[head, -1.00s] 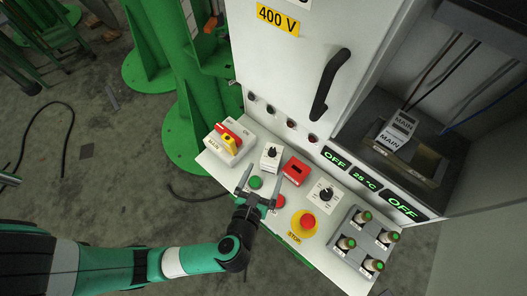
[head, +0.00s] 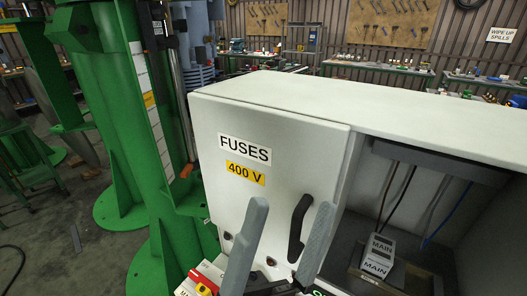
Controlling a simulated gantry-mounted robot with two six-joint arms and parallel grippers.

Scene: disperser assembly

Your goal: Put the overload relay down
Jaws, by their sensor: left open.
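Two grey-white blocks labelled MAIN (head: 378,256) sit together inside the open cabinet bay at the right, on a dark tray-like base. I cannot tell whether either is the overload relay; nothing in view is marked with that name. My left gripper (head: 291,207) is open, its two grey fingers pointing up in front of the cabinet door. Nothing is between the fingers, and it is left of the MAIN blocks, apart from them. The fingers hide part of the door's lower edge. My right gripper is not in view.
The closed cabinet door (head: 265,128) carries FUSES and 400 V labels and a black handle (head: 299,228). Black and blue wires (head: 447,213) hang in the open bay. A green column (head: 110,125) stands left. The control panel mostly falls below view.

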